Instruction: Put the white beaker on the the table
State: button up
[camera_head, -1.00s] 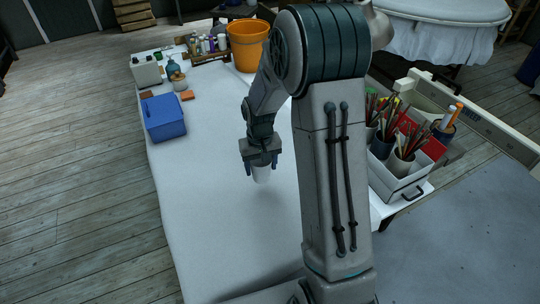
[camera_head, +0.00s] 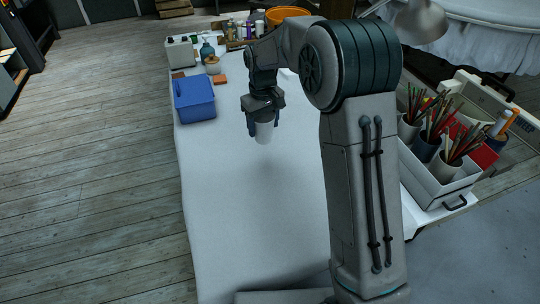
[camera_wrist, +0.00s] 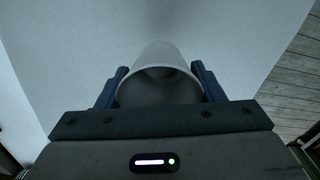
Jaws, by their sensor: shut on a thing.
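The white beaker (camera_head: 264,132) is in my gripper (camera_head: 263,124) in the head view, roughly upright with its lower part showing below the fingers. It appears held above the white-covered table (camera_head: 250,210), with a soft shadow on the cloth below. In the wrist view the beaker (camera_wrist: 160,57) sits between the two blue fingers of my gripper (camera_wrist: 160,82), its open rim facing the camera. The fingers are shut on its sides. The inside of the beaker is dark.
A blue box (camera_head: 195,98) stands at the table's left edge. Bottles (camera_head: 240,29) and an orange bucket (camera_head: 290,15) are at the back. A grey tray with brush cups (camera_head: 436,183) is at the right. The table's front and middle are clear.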

jog(key=a+r+n, duration=0.1)
jog(key=a, duration=0.3)
jog(key=b, duration=0.1)
send_near(266, 186)
jog(key=shift+f, duration=1.65)
jog(key=shift+f, duration=0.15)
jog(key=o, duration=1)
